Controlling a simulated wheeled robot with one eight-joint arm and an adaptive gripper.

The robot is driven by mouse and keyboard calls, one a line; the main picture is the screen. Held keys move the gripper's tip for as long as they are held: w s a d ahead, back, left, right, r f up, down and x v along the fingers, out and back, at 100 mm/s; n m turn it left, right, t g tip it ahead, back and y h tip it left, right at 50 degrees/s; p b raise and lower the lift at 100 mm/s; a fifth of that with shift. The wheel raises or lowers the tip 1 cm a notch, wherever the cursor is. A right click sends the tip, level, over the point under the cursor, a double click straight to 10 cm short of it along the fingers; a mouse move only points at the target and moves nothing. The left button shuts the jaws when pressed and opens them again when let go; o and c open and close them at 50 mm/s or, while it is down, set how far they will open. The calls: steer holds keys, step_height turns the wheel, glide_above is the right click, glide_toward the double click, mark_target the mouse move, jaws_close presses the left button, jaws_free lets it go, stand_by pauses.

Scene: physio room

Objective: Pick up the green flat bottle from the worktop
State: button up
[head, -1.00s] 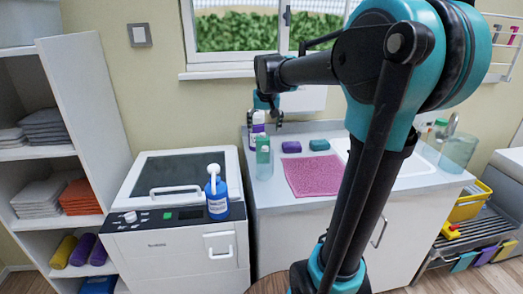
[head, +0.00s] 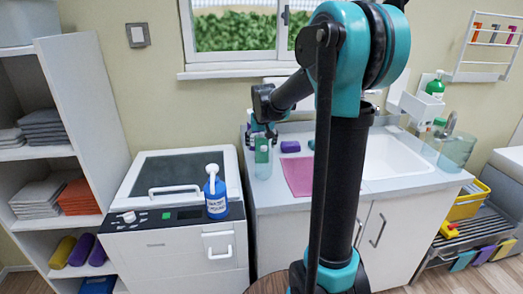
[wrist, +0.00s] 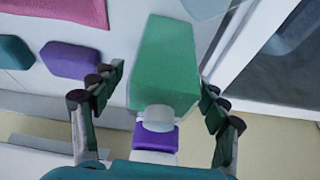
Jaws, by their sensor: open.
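The green flat bottle (wrist: 165,65) stands on the worktop (head: 330,200) near its left edge. In the head view the green bottle (head: 262,155) shows just below my gripper (head: 262,132). In the wrist view my gripper (wrist: 160,100) is open, with one finger on each side of the bottle's lower end in the picture. Gaps show between the fingers and the bottle, and nothing is held.
A white and purple container (wrist: 153,138) lies between the fingers, beyond the green bottle. A clear glass (wrist: 205,8) is close by. A purple block (wrist: 70,59), a teal block (wrist: 14,53) and a pink cloth (wrist: 60,10) are to the left.

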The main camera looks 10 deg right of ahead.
steer(key=c, duration=1.4)
steer(key=shift+c, duration=0.2)
steer(key=shift+r, duration=0.15)
